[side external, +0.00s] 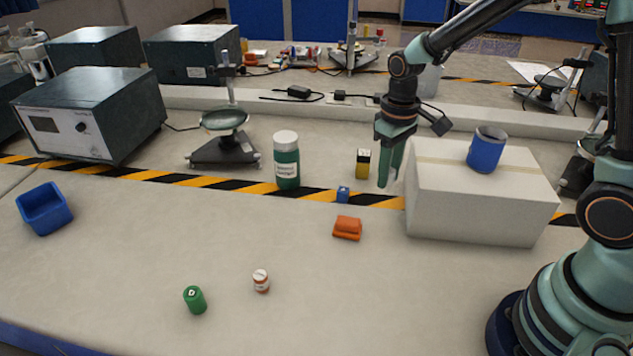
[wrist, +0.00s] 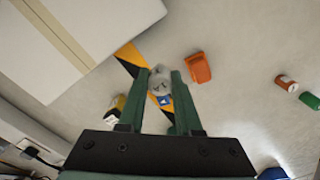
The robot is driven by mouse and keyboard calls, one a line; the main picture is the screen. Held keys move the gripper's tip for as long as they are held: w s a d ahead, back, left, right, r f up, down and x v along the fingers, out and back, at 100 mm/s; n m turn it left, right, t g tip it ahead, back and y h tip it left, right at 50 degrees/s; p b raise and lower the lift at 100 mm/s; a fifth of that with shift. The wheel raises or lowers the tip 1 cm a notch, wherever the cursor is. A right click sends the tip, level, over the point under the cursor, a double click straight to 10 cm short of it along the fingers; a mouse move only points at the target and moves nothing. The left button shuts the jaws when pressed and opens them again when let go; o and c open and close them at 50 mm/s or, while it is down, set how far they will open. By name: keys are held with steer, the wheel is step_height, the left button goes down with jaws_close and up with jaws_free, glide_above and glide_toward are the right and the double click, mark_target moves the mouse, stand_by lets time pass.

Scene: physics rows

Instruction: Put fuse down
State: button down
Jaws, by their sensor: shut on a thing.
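My gripper (side external: 390,178) hangs pointing down, just left of the white box, with its fingertips above the bench. In the wrist view, my gripper (wrist: 161,76) has its two green fingers on either side of a small grey-white piece, which I take to be the fuse (wrist: 159,77). It is held between the fingertips, with dark marks on its face. In the side view the fuse is hidden or too small to tell.
The white box (side external: 470,205) with a blue cup (side external: 486,150) on top stands close on the right. A yellow-black block (side external: 363,163), a green jar (side external: 287,162) and an orange piece (side external: 347,228) are nearby. A blue bin (side external: 44,209) is far left. The front bench is mostly clear.

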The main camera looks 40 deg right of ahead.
step_height(320, 180, down, 8)
steer(key=shift+f, duration=0.25)
stand_by(0.4)
steer(key=c, duration=0.6)
jaws_free()
steer(key=shift+f, duration=0.1)
